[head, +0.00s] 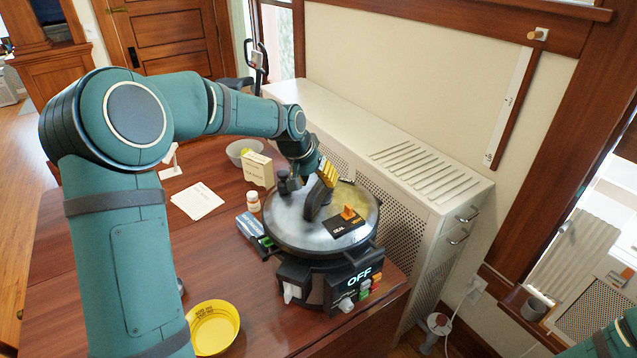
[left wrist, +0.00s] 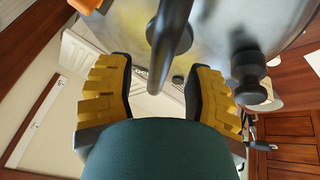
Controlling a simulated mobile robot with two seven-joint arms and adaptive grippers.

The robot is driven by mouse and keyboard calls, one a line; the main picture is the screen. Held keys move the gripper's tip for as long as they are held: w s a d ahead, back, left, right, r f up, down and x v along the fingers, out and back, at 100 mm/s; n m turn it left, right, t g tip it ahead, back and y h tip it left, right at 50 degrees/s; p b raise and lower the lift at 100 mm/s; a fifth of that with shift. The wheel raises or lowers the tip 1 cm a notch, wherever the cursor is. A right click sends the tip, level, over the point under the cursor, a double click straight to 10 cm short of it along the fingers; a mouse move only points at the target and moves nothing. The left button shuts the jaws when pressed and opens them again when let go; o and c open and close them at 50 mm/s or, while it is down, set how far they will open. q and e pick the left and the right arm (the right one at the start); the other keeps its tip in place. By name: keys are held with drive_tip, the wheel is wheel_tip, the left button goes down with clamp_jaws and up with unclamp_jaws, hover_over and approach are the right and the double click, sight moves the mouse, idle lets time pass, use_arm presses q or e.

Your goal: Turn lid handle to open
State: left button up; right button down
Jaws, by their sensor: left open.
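The cooker (head: 330,285) stands on the wooden table with its round metal lid (head: 285,228) on top. A dark arched lid handle (head: 318,197) rises from the lid's middle. An orange knob (head: 348,212) sits on a black SEAL/VENT label near the lid's front. My left gripper (head: 327,174) is open above the lid, at the handle. In the left wrist view, its yellow-backed fingers (left wrist: 160,92) are spread apart, with the handle (left wrist: 170,45) reaching towards the gap between them; I cannot tell whether they touch it. My right gripper is out of view.
A yellow dish (head: 213,328), a blue box (head: 250,226), a white bottle (head: 253,201), a cream box (head: 258,170), a bowl (head: 240,150) and papers (head: 197,201) stand around the cooker's left. A white radiator cabinet (head: 425,180) lies close behind it.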

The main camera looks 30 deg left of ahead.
use_arm(q)
drive_tip(key=shift+x, duration=0.85)
drive_tip(key=shift+o, duration=0.3)
clamp_jaws()
